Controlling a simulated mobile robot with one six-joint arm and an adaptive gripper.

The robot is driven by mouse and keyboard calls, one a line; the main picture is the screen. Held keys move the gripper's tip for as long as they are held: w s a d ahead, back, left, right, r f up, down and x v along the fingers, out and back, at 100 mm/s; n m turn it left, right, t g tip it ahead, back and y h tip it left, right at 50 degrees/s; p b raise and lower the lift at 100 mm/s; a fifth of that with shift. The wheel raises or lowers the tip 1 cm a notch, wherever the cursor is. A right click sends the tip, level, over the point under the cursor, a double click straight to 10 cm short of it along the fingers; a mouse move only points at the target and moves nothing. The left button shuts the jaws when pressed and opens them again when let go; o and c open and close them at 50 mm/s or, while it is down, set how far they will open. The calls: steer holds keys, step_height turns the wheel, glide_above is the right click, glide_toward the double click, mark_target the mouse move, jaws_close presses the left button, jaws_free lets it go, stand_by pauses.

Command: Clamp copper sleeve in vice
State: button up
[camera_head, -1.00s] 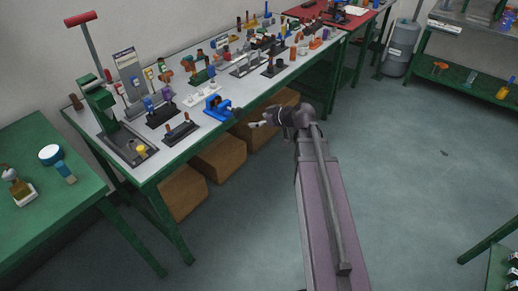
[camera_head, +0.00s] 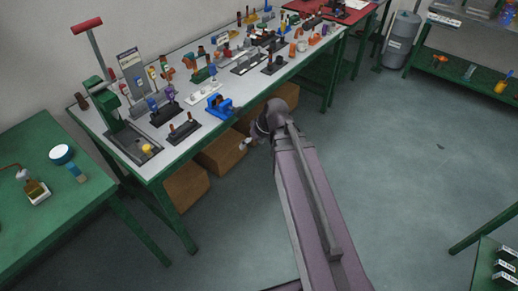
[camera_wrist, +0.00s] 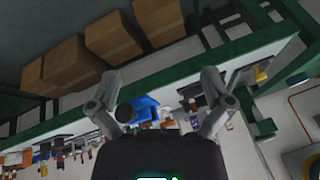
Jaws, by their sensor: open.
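The blue vice (camera_head: 219,105) sits at the front edge of the long workbench. It also shows in the wrist view (camera_wrist: 146,108), between my fingers in the picture and beyond them. A small orange-brown piece shows at the vice, but I cannot tell whether it is the copper sleeve or whether it is clamped. My gripper (camera_head: 246,139) is open and empty, in front of the bench edge and apart from the vice. In the wrist view my gripper (camera_wrist: 158,84) has its two fingers spread wide.
A black stand (camera_head: 185,131) with brown posts is left of the vice, and a green press (camera_head: 112,103) is farther left. Several other fixtures crowd the workbench (camera_head: 192,149). Cardboard boxes (camera_head: 222,152) stand beneath it. The floor (camera_head: 400,170) to the right is clear.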

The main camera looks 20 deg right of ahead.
steer(key=s+r+m+g+h+p, duration=0.2)
steer(key=s+m+h+p, duration=0.1)
steer(key=s, duration=0.4)
steer(key=shift+d+r+m+g+h+p, duration=0.3)
steer(key=shift+r+g+h+p, duration=0.1)
steer(key=shift+h+p, duration=0.1)
stand_by(2.1)
steer(key=c, duration=0.6)
